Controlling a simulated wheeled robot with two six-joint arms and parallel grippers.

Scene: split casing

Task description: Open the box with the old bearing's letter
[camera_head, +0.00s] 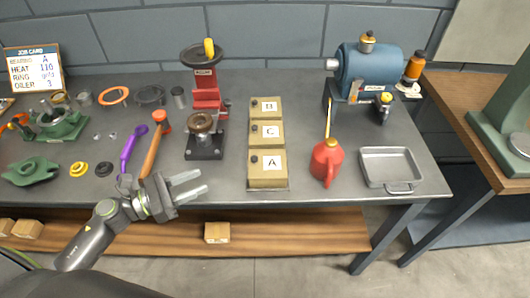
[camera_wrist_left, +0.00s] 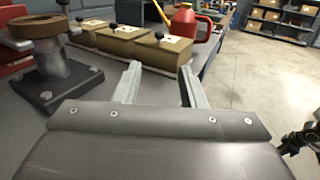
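Three tan lidded boxes with dark knobs stand in a row: the near box lettered A (camera_head: 268,168), the middle box C (camera_head: 267,133), and the far box, whose letter looks like B (camera_head: 267,107). All look shut. The job card (camera_head: 34,69) at the back left reads bearing A. My left gripper (camera_head: 196,184) is open and empty, left of box A and near the table's front edge. In the left wrist view its fingers (camera_wrist_left: 160,82) point toward the nearest box (camera_wrist_left: 158,50), apart from it. A dark part at that view's right edge may be my right arm; its fingers are unclear.
A red press stand (camera_head: 205,120) is left of the boxes. A red oil can (camera_head: 326,160) and a metal tray (camera_head: 391,168) are to the right, with a blue motor (camera_head: 370,70) behind. A hammer (camera_head: 156,142) and purple tool (camera_head: 132,147) lie left.

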